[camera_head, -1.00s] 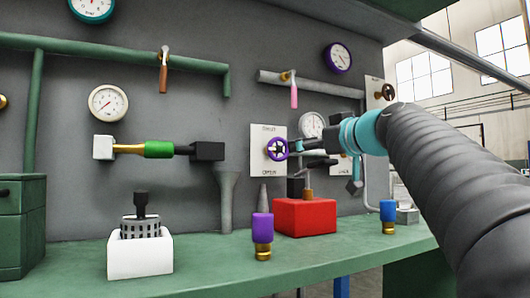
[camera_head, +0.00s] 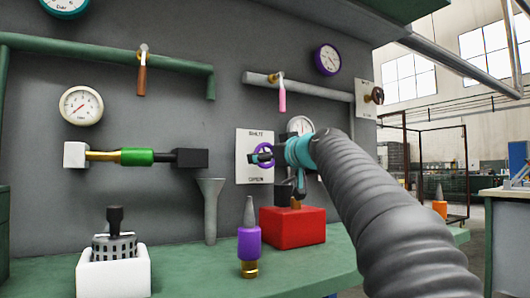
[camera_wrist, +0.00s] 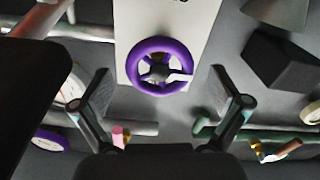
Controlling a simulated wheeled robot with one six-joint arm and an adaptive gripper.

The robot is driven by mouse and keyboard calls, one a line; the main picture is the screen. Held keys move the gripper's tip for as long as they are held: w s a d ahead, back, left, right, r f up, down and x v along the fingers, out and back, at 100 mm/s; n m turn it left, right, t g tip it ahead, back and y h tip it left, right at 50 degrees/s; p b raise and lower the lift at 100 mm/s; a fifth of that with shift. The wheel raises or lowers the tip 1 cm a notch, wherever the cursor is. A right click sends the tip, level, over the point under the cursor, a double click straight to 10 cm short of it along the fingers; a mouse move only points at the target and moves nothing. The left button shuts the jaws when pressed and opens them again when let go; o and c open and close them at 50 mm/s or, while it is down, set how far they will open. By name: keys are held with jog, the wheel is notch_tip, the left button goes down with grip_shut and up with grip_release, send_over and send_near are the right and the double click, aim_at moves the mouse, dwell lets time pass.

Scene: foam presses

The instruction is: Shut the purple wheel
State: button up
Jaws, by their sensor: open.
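The purple wheel (camera_head: 262,156) is a small spoked handwheel on a white plate (camera_head: 254,175) on the grey wall. In the wrist view the wheel (camera_wrist: 159,66) sits upper middle, its ring and spokes in plain sight. My gripper (camera_head: 266,157) is in front of the wheel in the head view and hides part of it. In the wrist view my gripper's (camera_wrist: 163,88) two fingers are spread wide, one on each side below the wheel, with nothing between them.
A red box (camera_head: 292,228) with a dark-topped fitting stands on the green bench below my arm. A purple bottle (camera_head: 249,243) and a grey funnel (camera_head: 210,210) are to its left. A pink-handled lever (camera_head: 282,96) hangs on a pipe above the wheel.

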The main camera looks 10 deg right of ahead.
jog(key=shift+x, duration=1)
jog(key=c, duration=1.2)
